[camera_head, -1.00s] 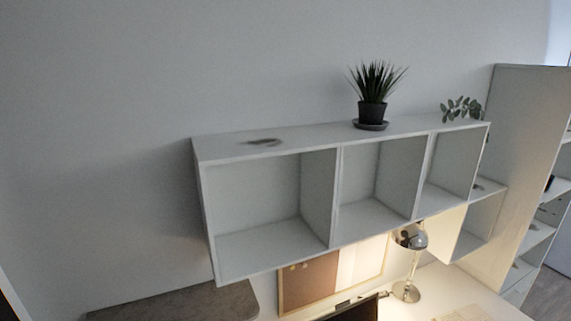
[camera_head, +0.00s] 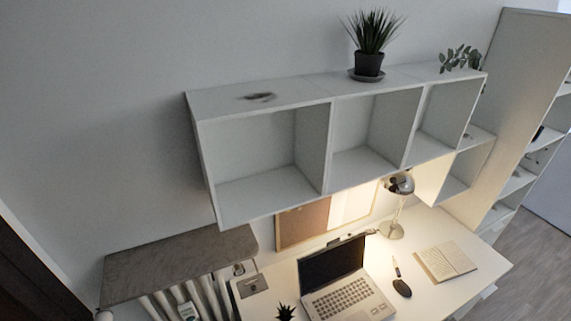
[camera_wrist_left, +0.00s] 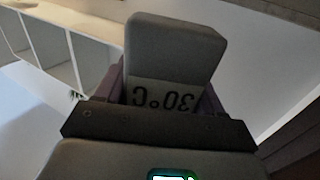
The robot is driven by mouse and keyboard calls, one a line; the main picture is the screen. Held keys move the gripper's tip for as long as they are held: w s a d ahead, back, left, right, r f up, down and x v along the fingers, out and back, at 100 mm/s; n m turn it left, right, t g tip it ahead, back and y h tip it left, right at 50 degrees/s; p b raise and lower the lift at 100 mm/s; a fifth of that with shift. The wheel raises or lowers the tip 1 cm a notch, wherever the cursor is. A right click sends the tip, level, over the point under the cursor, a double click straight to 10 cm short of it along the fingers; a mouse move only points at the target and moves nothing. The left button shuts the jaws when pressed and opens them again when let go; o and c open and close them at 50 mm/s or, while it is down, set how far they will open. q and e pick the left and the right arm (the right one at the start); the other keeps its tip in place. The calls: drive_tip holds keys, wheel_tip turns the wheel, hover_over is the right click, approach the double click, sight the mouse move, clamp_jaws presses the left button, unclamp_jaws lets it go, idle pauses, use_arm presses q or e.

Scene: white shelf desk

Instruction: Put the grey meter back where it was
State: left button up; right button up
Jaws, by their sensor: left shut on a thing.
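The grey meter (camera_wrist_left: 175,50) is in the left wrist view, a rounded grey block with "30°C" in dark characters that appear upside down. My left gripper (camera_wrist_left: 162,88) is shut on it, with a purple finger on each side of its lower part. The meter stands out beyond the fingers, and its lower end is hidden by the gripper body. Neither gripper shows in the head view, and my right gripper is in no view. A small dark flat mark or item (camera_head: 260,97) lies on top of the white wall shelf (camera_head: 310,88).
A potted plant (camera_head: 368,62) stands on the shelf top; the shelf's open compartments look empty. Below, the desk holds a laptop (camera_head: 342,280), lamp (camera_head: 399,185), open notebook (camera_head: 445,260) and mouse (camera_head: 402,288). A grey-brown ledge (camera_head: 180,262) covers a white radiator at left.

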use_arm(q)
drive_tip(key=shift+s+f, duration=0.25)
drive_tip(key=shift+f, duration=0.1)
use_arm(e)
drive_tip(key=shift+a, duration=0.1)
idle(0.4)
